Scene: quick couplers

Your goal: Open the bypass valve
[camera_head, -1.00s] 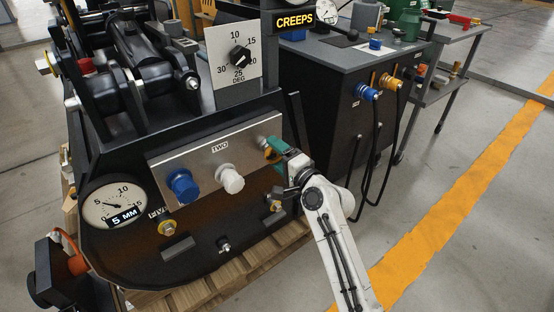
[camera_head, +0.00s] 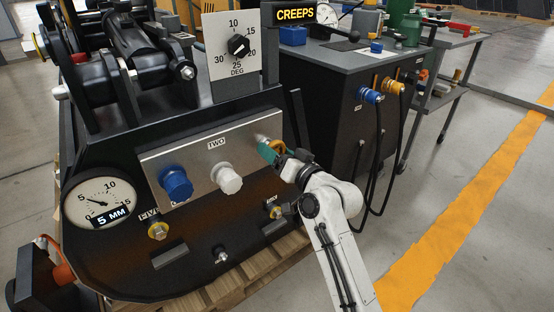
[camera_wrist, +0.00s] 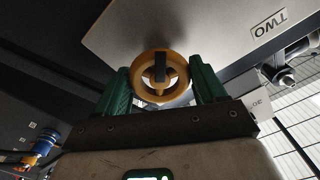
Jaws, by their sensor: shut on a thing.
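A small yellow handwheel (camera_head: 279,146) sits at the right end of the grey plate marked TWO (camera_head: 204,165). In the wrist view the yellow handwheel (camera_wrist: 145,86) shows as a spoked ring with a dark bar across its upper middle. My gripper (camera_head: 267,151) is at this wheel, its green fingers on either side of the ring. In the wrist view my gripper (camera_wrist: 160,86) is shut on the wheel. No bypass label can be read beside it. The wheel's stem is hidden behind the ring.
A blue knob (camera_head: 176,183) and a white knob (camera_head: 227,178) are on the plate to the left. A bench with hoses (camera_head: 350,100) stands right. Floor at the right is clear.

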